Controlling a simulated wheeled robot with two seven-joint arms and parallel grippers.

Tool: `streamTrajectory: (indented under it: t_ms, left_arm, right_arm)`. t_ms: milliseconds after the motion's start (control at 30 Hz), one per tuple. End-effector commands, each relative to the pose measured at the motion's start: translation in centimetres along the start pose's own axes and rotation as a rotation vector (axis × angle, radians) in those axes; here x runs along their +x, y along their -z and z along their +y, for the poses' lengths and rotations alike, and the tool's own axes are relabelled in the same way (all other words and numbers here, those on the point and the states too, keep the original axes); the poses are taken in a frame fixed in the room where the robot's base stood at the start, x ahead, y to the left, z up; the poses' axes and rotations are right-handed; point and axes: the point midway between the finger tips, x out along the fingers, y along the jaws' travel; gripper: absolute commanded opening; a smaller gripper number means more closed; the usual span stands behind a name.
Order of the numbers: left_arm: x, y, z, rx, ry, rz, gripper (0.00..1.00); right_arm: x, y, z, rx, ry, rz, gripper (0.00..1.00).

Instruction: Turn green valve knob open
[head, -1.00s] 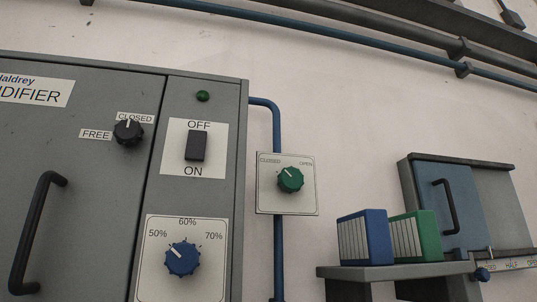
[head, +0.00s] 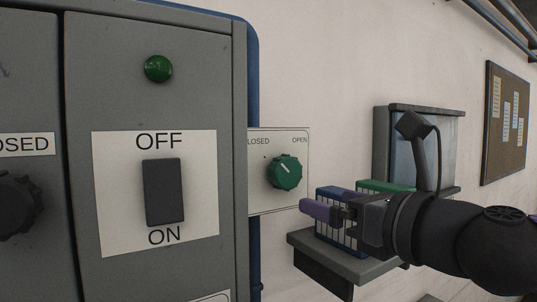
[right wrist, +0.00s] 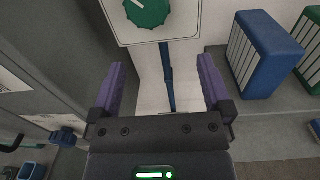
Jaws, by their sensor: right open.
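The green valve knob (head: 284,172) sits on a white plate (head: 292,140) on the wall, right of the grey cabinet. Its white pointer mark tilts up and left, toward the CLOSED label; OPEN is at the plate's upper right. My right gripper (head: 318,208) comes in from the right, below and right of the knob and apart from it. In the right wrist view the purple fingers are spread wide with nothing between them (right wrist: 160,90), and the knob (right wrist: 147,10) shows at the top, beyond the fingertips. My left gripper is not in view.
The grey cabinet (head: 85,240) with a black OFF/ON switch (head: 164,192) and green lamp (head: 158,68) stands close at left. A shelf (head: 345,262) with blue (right wrist: 264,55) and green binders is behind and below my right gripper. A cork board (head: 506,120) hangs at far right.

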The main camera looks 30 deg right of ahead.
Motion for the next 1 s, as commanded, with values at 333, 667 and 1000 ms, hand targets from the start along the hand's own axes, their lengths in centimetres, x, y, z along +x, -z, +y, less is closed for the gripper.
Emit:
streamTrajectory:
  t_ms: [333, 667, 1000]
  left_arm:
    - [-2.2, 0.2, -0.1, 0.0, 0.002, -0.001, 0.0]
    - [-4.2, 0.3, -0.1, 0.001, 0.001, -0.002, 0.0]
    - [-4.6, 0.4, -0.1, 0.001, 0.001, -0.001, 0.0]
  right_arm:
    - [-0.9, -3.3, 0.8, -0.248, 0.032, 0.0, 1.0]
    - [4.8, -3.2, 0.4, -0.246, 0.04, -0.001, 1.0]
    - [6.9, -3.2, 0.3, -0.248, 0.041, -0.005, 1.0]
